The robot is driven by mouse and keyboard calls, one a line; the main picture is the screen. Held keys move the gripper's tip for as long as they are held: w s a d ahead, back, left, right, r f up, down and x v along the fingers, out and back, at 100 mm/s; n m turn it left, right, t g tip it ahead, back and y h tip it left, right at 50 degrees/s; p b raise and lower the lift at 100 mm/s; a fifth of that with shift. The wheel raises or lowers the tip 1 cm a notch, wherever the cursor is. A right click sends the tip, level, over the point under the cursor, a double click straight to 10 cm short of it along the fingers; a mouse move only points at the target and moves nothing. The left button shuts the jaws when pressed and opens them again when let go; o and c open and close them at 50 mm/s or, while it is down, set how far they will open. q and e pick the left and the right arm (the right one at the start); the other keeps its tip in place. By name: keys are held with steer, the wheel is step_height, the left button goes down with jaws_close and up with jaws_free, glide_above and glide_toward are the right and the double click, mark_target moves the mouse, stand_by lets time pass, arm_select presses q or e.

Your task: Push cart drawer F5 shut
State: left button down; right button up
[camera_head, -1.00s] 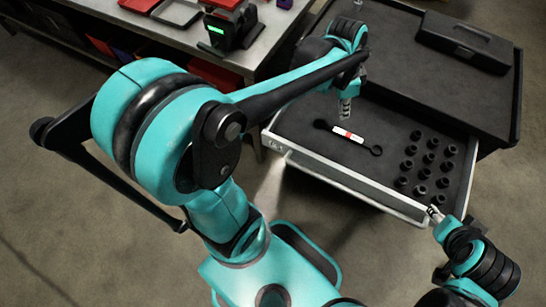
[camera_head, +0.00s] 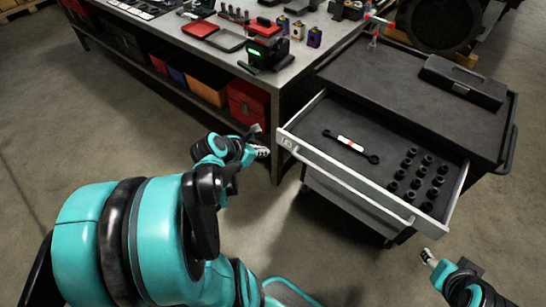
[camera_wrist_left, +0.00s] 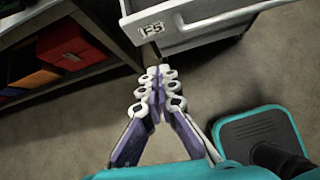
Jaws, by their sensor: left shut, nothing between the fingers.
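Cart drawer F5 (camera_head: 352,186) is pulled open from the cart, with its label at the left end of its pale front. It also shows in the left wrist view (camera_wrist_left: 200,25). A wrench (camera_head: 350,144) with a white and red band and several black sockets lie in it. My left gripper (camera_head: 263,150) is shut and empty, apart from the drawer, beside the left end of its front. In the left wrist view its fingertips (camera_wrist_left: 158,74) are together below the F5 label. My right gripper (camera_head: 428,257) is in front of the drawer's right corner; its jaw state is unclear.
The cart top (camera_head: 395,85) carries a black case (camera_head: 463,82). A workbench (camera_head: 285,75) with trays and tools stands to the left, with red and orange bins (camera_head: 205,85) below. The floor in front of the drawer is clear except for my arms.

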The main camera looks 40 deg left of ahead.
arm_select(q)
steer(key=shift+n, duration=0.6)
steer(key=b+x, duration=0.2)
steer(key=x, duration=0.2)
steer(key=w+r+b+x, duration=0.1)
steer(key=b+x, duration=0.1)
steer(key=x, duration=0.2)
steer(key=b+x, duration=0.2)
steer(key=x, duration=0.2)
steer(key=shift+w+a+r, duration=0.15)
steer(key=shift+w+a, duration=0.15)
steer(key=shift+w, duration=0.25)
steer(key=shift+w, duration=0.1)
